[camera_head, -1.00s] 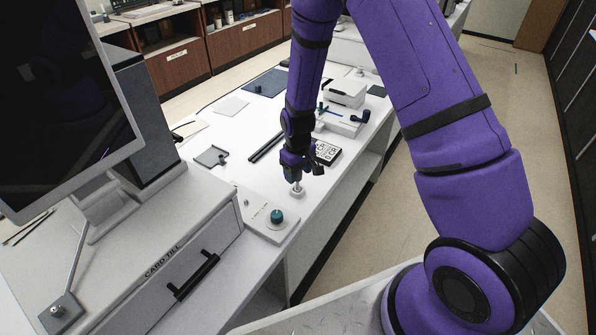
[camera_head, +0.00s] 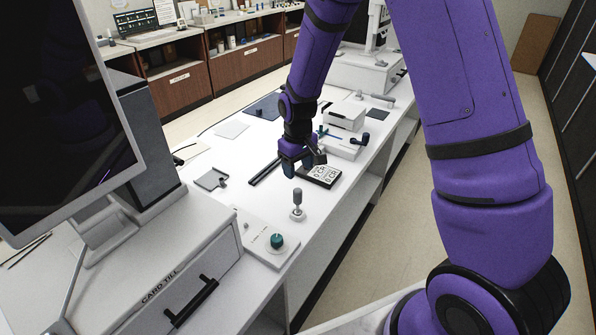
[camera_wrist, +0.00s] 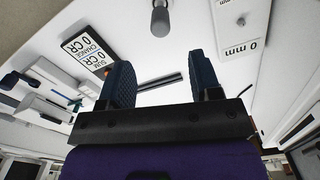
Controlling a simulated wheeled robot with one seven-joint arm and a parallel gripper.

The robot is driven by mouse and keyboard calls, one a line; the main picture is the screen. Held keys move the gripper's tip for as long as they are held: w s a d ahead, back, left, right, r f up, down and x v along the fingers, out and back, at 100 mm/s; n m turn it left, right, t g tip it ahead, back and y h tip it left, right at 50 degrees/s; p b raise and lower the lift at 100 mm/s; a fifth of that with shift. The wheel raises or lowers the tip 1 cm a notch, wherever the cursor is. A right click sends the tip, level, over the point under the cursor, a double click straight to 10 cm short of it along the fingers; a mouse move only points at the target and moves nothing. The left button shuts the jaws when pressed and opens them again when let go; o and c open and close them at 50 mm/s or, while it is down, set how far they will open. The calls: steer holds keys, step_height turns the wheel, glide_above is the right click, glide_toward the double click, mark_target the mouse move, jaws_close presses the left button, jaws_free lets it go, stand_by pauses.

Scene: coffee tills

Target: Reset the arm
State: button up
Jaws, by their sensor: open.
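My purple arm reaches over the white counter (camera_head: 262,203). My gripper (camera_head: 302,172) hangs above the counter, a little beyond and above a small grey knob-topped post on a white round base (camera_head: 297,202). In the wrist view my gripper (camera_wrist: 165,82) shows two dark blue fingers spread apart with nothing between them. The post (camera_wrist: 160,18) also shows at the top of the wrist view, apart from the fingers.
A black-and-white display (camera_head: 321,175) lies just right of my gripper. A panel with a green knob (camera_head: 277,241) sits in front. The card till (camera_head: 170,270) with a large monitor (camera_head: 60,110) stands left. White boxed devices (camera_head: 345,116) stand farther back.

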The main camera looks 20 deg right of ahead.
steer(key=shift+r, duration=0.1)
steer(key=s+d+r+m+t, duration=0.15)
steer(key=s+r, duration=0.35)
steer(key=r, duration=0.6)
steer(key=s+d+r+m+t, duration=0.15)
steer(key=s+r, duration=0.35)
steer(key=r, duration=0.6)
steer(key=s+d+r, duration=0.1)
steer(key=s+r, duration=0.2)
steer(key=s, duration=0.3)
steer(key=s+d+r+t, duration=0.1)
steer(key=s+r, duration=0.2)
steer(key=s, duration=0.3)
steer(key=s+d+r+m+t, duration=0.1)
steer(key=s+r, duration=0.1)
steer(key=s, duration=0.5)
steer(key=shift+d+r, duration=0.4)
